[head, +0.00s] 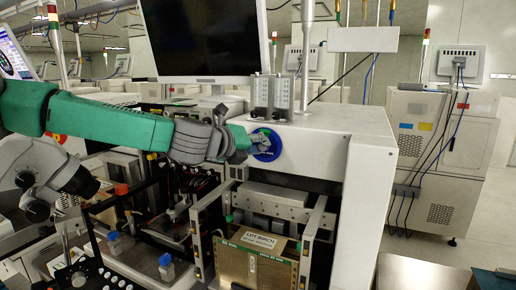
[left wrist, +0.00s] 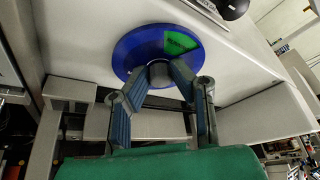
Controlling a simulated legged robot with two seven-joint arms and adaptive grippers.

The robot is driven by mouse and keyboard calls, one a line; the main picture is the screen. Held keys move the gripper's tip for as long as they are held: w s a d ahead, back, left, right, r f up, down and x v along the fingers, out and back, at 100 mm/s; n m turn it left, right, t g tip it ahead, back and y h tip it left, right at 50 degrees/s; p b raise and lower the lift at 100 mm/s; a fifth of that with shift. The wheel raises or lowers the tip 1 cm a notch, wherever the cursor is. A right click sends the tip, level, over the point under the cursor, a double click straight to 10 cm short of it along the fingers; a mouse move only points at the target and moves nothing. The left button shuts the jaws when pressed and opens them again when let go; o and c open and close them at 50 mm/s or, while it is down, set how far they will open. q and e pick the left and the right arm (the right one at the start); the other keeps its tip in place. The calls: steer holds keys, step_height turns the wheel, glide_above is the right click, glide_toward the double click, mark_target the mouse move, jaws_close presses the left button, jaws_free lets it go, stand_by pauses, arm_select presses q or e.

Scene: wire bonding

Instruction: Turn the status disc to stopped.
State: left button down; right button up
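The status disc (head: 267,145) is a round blue plate on the front of the white machine, below two grey box-shaped units. In the left wrist view the disc (left wrist: 132,48) shows a green sector (left wrist: 181,42) at its upper right, with lettering too small to read. A grey knob (left wrist: 160,73) stands out from its middle. My left gripper (head: 243,143) reaches the disc from the left. In the left wrist view its two fingers (left wrist: 160,80) lie on either side of the knob and appear closed on it. My right gripper is not in view.
The white machine housing (head: 358,150) extends right of the disc. Below lies an open bay with a labelled box (head: 258,243) and metal rails. A dark monitor (head: 203,38) hangs above my left arm. A grey cabinet (head: 440,160) stands behind at right.

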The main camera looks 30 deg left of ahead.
arm_select(q)
steer(key=shift+s+d+f, duration=0.1)
steer(key=shift+d+f, duration=0.15)
steer(key=shift+d, duration=0.05)
steer(key=shift+a+f, duration=0.1)
steer(key=shift+a, duration=0.15)
